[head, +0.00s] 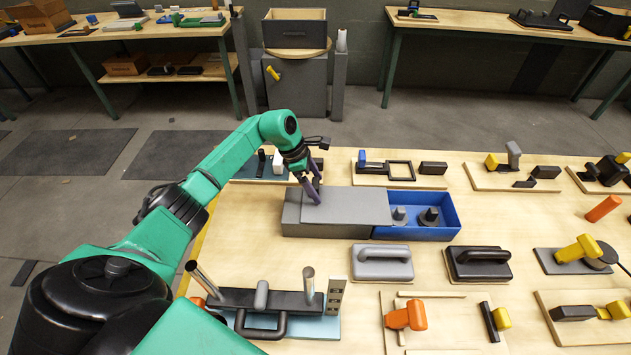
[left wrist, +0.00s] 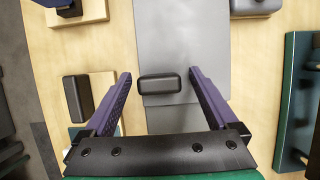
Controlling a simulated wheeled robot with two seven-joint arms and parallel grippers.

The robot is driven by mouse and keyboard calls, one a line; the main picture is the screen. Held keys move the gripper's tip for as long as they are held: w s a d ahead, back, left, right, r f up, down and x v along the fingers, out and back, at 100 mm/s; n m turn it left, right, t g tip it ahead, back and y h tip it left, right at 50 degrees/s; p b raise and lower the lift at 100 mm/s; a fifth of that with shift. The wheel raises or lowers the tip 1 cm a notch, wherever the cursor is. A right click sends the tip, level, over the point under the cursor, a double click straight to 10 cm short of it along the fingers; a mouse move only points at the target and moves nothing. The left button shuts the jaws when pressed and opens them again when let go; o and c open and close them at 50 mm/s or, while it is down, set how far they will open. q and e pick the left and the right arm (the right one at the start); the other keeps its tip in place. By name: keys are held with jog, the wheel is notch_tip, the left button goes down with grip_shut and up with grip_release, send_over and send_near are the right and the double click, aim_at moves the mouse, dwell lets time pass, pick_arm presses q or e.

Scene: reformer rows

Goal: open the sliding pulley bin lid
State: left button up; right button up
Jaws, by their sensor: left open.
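The pulley bin (head: 440,235) is a long box on the table, blue inside at its right part. My left gripper (head: 313,188) is over the left end of the lid, pointing down. In the left wrist view, its open purple fingers (left wrist: 158,76) stand on either side of a dark handle (left wrist: 160,85) on the grey lid (left wrist: 185,40), with gaps to both fingers. My right gripper is not in view.
Behind the bin is a board with a black frame (head: 400,168). In front are a grey handle block (head: 382,263) and a black handle block (head: 478,264). A fixture with upright metal posts (head: 308,285) stands at the front left. Bare table lies between the boards.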

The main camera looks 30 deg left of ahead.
aim_at(305, 192)
pick_arm(q)
jog(key=shift+c, duration=0.6)
grip_shut()
jog(key=a, duration=0.1)
jog(key=s+a+b, duration=0.1)
jog(key=a, duration=0.1)
jog(key=s+a, duration=0.1)
jog(key=shift+a+b, duration=0.25)
jog(key=shift+b, duration=0.1)
jog(key=shift+a, duration=0.1)
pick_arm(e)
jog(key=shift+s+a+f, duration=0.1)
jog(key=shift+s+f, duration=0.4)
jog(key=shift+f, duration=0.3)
pick_arm(q)
jog(key=shift+o, duration=0.6)
grip_release()
jog(key=shift+w+d, duration=0.1)
jog(key=shift+d, duration=0.2)
jog(key=shift+a, duration=0.15)
